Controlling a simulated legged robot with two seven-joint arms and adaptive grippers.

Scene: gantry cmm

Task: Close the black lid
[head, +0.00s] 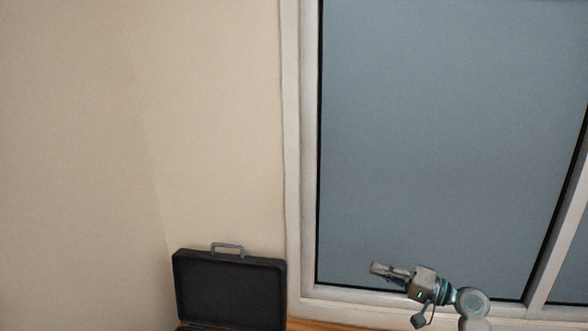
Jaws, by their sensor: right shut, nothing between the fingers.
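A black lid (230,291) with a grey handle (227,248) on its top edge stands raised at the bottom of the head view, left of centre. It looks like the lid of a case, and its dark inner face is turned toward me. The lower part of the case is almost wholly cut off by the bottom edge. My right gripper (374,268) is to the right of the lid, clear of it, pointing left. It is shut and empty. My left gripper is not in the view.
A beige wall (200,130) is behind and left of the lid. A large window with a white frame (293,150) fills the right side, behind my right arm. A strip of wooden surface (325,325) shows at the bottom edge. The space between lid and right gripper is clear.

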